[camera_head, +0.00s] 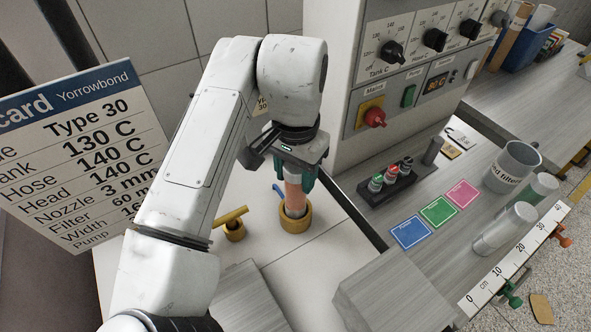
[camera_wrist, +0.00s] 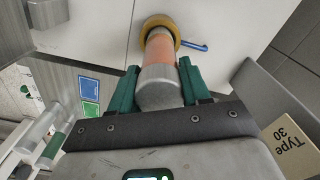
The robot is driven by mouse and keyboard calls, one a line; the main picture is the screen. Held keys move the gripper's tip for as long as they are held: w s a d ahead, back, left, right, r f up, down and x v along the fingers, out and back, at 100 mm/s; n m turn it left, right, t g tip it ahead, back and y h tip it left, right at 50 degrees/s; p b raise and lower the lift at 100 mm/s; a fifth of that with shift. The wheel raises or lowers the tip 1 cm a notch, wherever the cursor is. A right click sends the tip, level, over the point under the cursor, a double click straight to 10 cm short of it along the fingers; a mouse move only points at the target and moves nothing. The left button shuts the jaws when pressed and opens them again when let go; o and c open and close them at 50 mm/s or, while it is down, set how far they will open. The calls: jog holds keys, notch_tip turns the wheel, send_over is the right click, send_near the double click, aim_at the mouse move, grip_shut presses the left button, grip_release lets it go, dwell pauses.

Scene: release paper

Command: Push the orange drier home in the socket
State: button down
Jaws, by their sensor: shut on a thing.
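The orange drier (camera_head: 294,190) is a cylinder with an orange band and grey ends. It stands roughly upright with its lower end in the brass socket (camera_head: 298,226) on the white top. In the wrist view the drier (camera_wrist: 160,52) meets the socket's ring (camera_wrist: 155,20), with its grey end towards me. My gripper (camera_head: 292,180) is above the socket, its green fingers shut on the drier's upper part. The fingers (camera_wrist: 157,78) lie on both sides of it in the wrist view. How deep the drier sits inside the socket is hidden.
A yellow valve handle (camera_head: 233,220) stands left of the socket, and a blue lever (camera_head: 278,190) is close beside it. The control cabinet (camera_head: 345,90) rises behind right. A bench with a rack of coloured caps (camera_head: 387,183), coloured cards and clear cylinders (camera_head: 505,228) is at right.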

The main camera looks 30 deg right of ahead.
jog(key=shift+f+b, duration=0.6)
jog(key=shift+f, duration=0.45)
jog(key=shift+c, duration=2.3)
grip_release()
notch_tip(320, 180, up, 11)
jog(key=shift+f+b, duration=0.1)
jog(key=shift+b, duration=0.25)
